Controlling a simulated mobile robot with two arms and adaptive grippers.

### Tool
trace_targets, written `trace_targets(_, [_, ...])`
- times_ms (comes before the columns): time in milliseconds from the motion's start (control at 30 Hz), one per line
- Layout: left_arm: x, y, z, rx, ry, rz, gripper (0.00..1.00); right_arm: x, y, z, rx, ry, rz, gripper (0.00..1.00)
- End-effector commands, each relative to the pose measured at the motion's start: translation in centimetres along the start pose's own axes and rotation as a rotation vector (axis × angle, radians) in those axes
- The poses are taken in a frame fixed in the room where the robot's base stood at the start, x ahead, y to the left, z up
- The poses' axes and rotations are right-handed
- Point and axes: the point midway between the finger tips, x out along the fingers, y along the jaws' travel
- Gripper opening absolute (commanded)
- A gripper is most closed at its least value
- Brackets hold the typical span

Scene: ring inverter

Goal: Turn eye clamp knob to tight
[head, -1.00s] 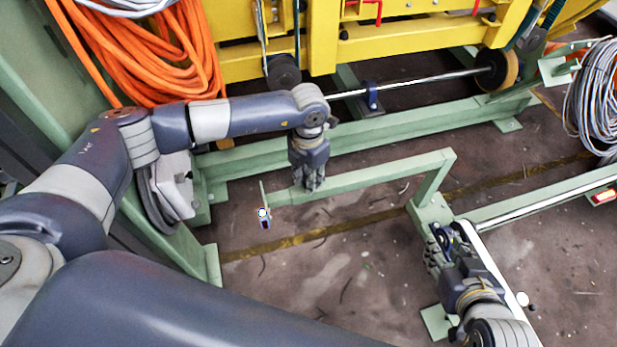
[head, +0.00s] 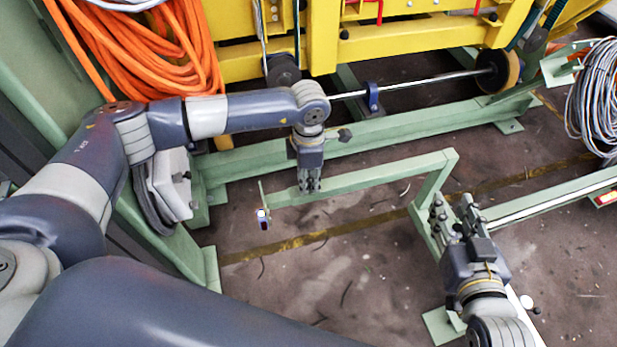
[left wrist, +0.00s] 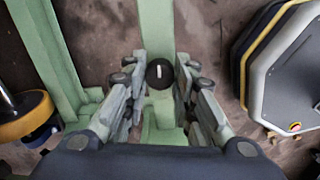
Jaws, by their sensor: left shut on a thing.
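A round black knob (left wrist: 160,72) with a white mark sits on the green frame in the left wrist view. The mark runs up and down in that picture. In the head view my left gripper (head: 309,186) points down at the green bar (head: 385,177) and hides the knob. A small white and dark fitting (head: 263,218) shows at the bar's left end. My right gripper (head: 453,213) is open and empty, by the bar's right-hand post.
A yellow machine (head: 390,45) and a metal shaft with a wheel (head: 510,70) lie behind. Orange cable (head: 165,55) hangs at the upper left, grey cable (head: 598,100) at the right. The floor in front of the bar is clear.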

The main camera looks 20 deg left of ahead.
Motion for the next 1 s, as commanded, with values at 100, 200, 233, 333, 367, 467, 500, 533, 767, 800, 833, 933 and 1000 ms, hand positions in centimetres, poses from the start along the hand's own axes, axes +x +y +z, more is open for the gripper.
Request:
trace_targets(100, [0.02, 0.00, -0.05, 0.013, 0.001, 0.000, 0.01, 0.03, -0.03, -0.18, 0.000, 0.009, -0.001, 0.35])
trace_targets(200, [0.02, 0.00, -0.05, 0.017, 0.001, 0.000, 0.01, 0.04, -0.04, -0.23, 0.000, 0.011, -0.001, 0.35])
trace_targets(233, [0.02, -0.01, -0.06, 0.018, 0.001, 0.000, 0.01, 0.04, -0.04, -0.23, 0.000, 0.011, -0.001, 0.35])
trace_targets(333, [0.02, 0.00, -0.06, 0.018, 0.002, 0.000, 0.01, 0.04, -0.04, -0.23, 0.000, 0.011, -0.001, 0.35])
trace_targets(367, [0.02, 0.00, -0.06, 0.017, 0.002, 0.000, 0.01, 0.04, -0.03, -0.23, 0.000, 0.011, -0.001, 0.35])
trace_targets(467, [0.02, 0.00, -0.07, 0.017, 0.002, 0.000, 0.01, 0.04, -0.03, -0.23, 0.000, 0.011, -0.001, 0.35])
trace_targets(500, [0.02, 0.00, -0.07, 0.017, 0.002, 0.000, 0.27, 0.04, -0.03, -0.22, 0.000, 0.011, -0.001, 0.35])
trace_targets(533, [0.02, 0.00, -0.07, 0.017, 0.002, 0.000, 0.34, 0.04, -0.03, -0.22, 0.000, 0.011, -0.001, 0.35])
trace_targets(767, [0.01, 0.01, -0.05, 0.015, 0.001, 0.000, 0.46, 0.04, -0.04, -0.22, 0.000, 0.011, -0.001, 0.35])
trace_targets(800, [0.01, 0.01, -0.04, 0.015, 0.001, 0.000, 0.46, 0.04, -0.04, -0.22, 0.000, 0.011, -0.001, 0.35])
trace_targets(833, [0.01, 0.01, -0.04, 0.015, 0.001, 0.000, 0.46, 0.04, -0.04, -0.21, 0.000, 0.011, -0.001, 0.35])
trace_targets(933, [-0.11, 0.02, -0.02, 0.015, 0.000, 0.000, 0.46, 0.03, -0.07, -0.23, 0.001, 0.011, -0.002, 0.35])
trace_targets(1000, [-0.54, 0.05, 0.01, 0.015, -0.001, 0.001, 0.46, 0.02, -0.07, -0.23, 0.001, 0.011, -0.002, 0.35])
